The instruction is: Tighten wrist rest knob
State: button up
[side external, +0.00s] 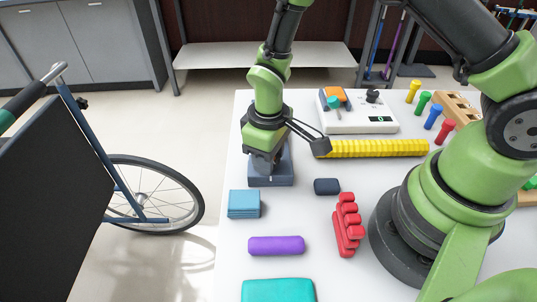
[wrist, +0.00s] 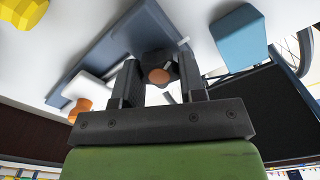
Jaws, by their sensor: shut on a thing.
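The blue-grey device that seems to be the wrist rest (side external: 271,181) stands near the table's left edge in the side view. Its long blue-grey body (wrist: 115,42) runs diagonally behind my fingers in the wrist view. A dark knob with a brown round centre (wrist: 159,76) sits between my fingertips. My gripper (side external: 264,165) points down over the device, and its two black fingers (wrist: 158,84) are shut on the knob from both sides. In the side view the knob is hidden by my gripper. Whether it has turned cannot be told.
Folded blue cloths (side external: 244,204) lie in front of the device. A yellow row (side external: 375,148), a dark block (side external: 327,186), red stacked rolls (side external: 347,225) and a purple roll (side external: 276,246) are nearby. A wheelchair (side external: 150,192) is beyond the left edge.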

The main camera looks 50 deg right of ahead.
jog(key=m, duration=0.4)
jog(key=shift+m, duration=0.4)
dwell(0.4)
jog(key=o, duration=0.9)
jog(key=shift+d, duration=0.1)
jog(key=shift+r, duration=0.1)
notch_tip(320, 180, up, 10)
jog(key=shift+f, duration=0.1)
